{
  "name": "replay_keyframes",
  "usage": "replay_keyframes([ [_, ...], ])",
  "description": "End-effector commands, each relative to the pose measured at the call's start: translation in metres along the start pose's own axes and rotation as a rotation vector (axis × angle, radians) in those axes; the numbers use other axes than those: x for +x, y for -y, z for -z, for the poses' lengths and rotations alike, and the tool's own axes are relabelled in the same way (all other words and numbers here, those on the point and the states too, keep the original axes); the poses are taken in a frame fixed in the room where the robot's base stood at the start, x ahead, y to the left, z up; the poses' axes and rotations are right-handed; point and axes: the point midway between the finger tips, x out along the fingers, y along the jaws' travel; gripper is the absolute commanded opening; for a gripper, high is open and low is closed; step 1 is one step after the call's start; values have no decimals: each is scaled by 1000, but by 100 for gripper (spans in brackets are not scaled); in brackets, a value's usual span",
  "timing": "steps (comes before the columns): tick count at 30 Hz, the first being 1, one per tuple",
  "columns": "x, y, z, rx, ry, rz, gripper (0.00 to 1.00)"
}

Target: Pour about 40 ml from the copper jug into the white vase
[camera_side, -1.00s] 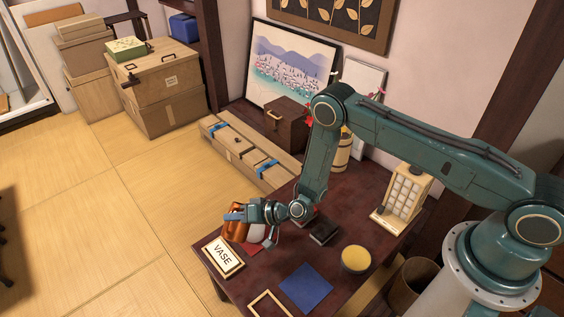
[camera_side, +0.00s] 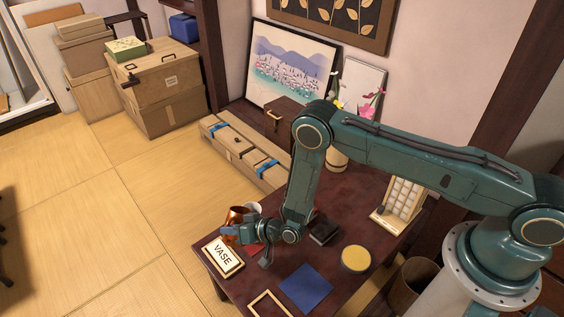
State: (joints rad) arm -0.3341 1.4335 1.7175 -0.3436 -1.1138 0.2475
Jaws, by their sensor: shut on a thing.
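The copper jug (camera_side: 237,213) is at the far left end of the dark table, partly hidden behind my gripper (camera_side: 232,235). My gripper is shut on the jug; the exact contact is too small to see. A small white rounded thing (camera_side: 255,207), apparently the white vase, shows just right of the jug and is mostly hidden by the jug and my wrist. I cannot tell how far the jug is tilted, nor whether any liquid is flowing. A framed card reading VASE (camera_side: 222,257) lies in front of my gripper.
A red cloth (camera_side: 256,250) lies partly under my wrist. A dark box (camera_side: 322,232), a yellow-topped round container (camera_side: 355,259), a blue cloth (camera_side: 306,289) and an empty frame (camera_side: 268,304) are on the table (camera_side: 345,213).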

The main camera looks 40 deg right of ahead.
Motion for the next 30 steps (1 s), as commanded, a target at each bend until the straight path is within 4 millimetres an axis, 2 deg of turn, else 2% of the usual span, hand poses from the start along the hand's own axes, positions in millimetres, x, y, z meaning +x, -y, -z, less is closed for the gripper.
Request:
replay_keyframes([
  [30, 16, -1, -36, -151, -33, -57, 0],
])
